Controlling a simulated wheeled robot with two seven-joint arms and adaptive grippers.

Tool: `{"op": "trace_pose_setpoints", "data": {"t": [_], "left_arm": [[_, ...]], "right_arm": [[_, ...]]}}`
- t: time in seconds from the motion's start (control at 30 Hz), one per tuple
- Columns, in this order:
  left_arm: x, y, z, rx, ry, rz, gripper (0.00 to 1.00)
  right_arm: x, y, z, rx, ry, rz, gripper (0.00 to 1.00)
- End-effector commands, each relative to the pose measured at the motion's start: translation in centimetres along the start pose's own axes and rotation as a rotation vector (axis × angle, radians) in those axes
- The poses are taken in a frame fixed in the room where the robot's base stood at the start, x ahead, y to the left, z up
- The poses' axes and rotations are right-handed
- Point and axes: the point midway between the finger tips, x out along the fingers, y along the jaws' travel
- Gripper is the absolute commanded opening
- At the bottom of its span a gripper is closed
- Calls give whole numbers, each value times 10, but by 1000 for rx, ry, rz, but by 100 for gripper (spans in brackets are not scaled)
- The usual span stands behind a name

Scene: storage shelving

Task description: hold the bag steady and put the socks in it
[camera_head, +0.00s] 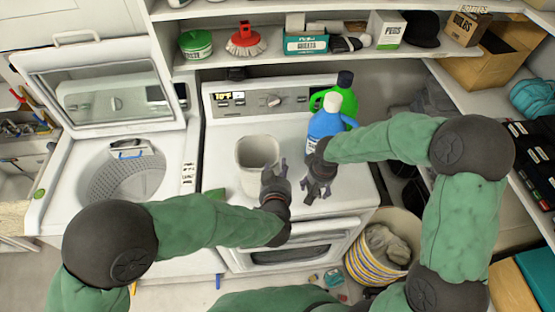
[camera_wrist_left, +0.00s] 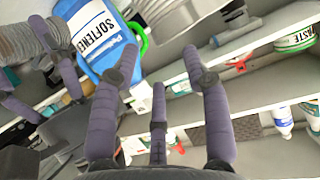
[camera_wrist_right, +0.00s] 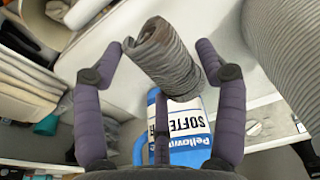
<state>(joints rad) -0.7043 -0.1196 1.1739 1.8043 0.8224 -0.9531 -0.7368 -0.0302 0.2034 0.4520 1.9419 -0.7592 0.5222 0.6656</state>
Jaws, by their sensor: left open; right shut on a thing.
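The pale, open-topped bag (camera_head: 257,153) stands upright on the white machine top. My left gripper (camera_head: 275,178) is open and empty at the bag's right front side; I cannot tell whether it touches the bag. My right gripper (camera_head: 318,184) is just right of it, in front of the blue bottle. In the right wrist view, my right gripper is shut on the grey ribbed socks (camera_wrist_right: 165,58), a rolled bundle between its fingers. The socks also show in the left wrist view (camera_wrist_left: 30,40), at the left edge. In the head view they are mostly hidden by the gripper.
A blue softener bottle (camera_head: 325,122) and a green bottle (camera_head: 341,91) stand behind my right gripper. An open-lidded washer (camera_head: 120,175) is at left. A striped basket (camera_head: 380,250) stands on the floor at right. Shelves (camera_head: 260,62) run above the machine.

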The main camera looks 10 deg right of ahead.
Motion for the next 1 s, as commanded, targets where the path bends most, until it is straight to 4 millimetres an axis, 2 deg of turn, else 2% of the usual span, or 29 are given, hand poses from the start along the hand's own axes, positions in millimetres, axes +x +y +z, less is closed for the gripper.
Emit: {"op": "trace_pose_setpoints", "data": {"t": [0.3,0.5,0.7,1.0], "left_arm": [[55,-1,2,-1,-3,-2,47],[84,0,2,0,-2,-1,47],[99,0,2,1,-2,0,47],[102,0,1,1,-1,1,47]], "right_arm": [[6,0,1,0,0,0,39],[8,0,1,0,0,0,39],[8,0,1,0,0,0,39],[8,0,1,0,0,0,39]]}}
